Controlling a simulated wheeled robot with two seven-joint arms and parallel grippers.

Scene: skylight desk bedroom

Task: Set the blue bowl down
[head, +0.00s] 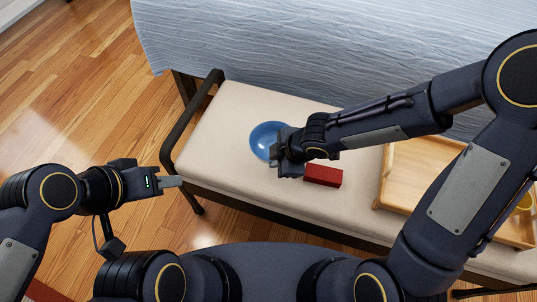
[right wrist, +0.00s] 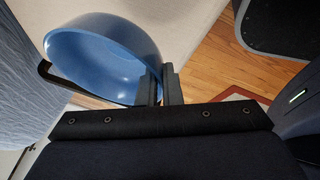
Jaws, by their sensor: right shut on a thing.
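The blue bowl (head: 264,139) is at the bench's middle in the head view, partly hidden by my right gripper (head: 277,157). In the right wrist view the bowl (right wrist: 105,55) shows its empty inside, and the fingers of my right gripper (right wrist: 161,85) are closed on its rim. The bowl is over the cream bench cushion (head: 228,112); I cannot tell whether it touches it. My left gripper (head: 178,182) is empty, off the bench's left front edge; its finger gap cannot be made out.
A red block (head: 323,175) lies on the cushion just right of my right gripper. A wooden tray (head: 398,165) with a yellow item (head: 526,201) is further right. A dark armrest (head: 191,122) bounds the bench's left end. The cushion left of the bowl is clear.

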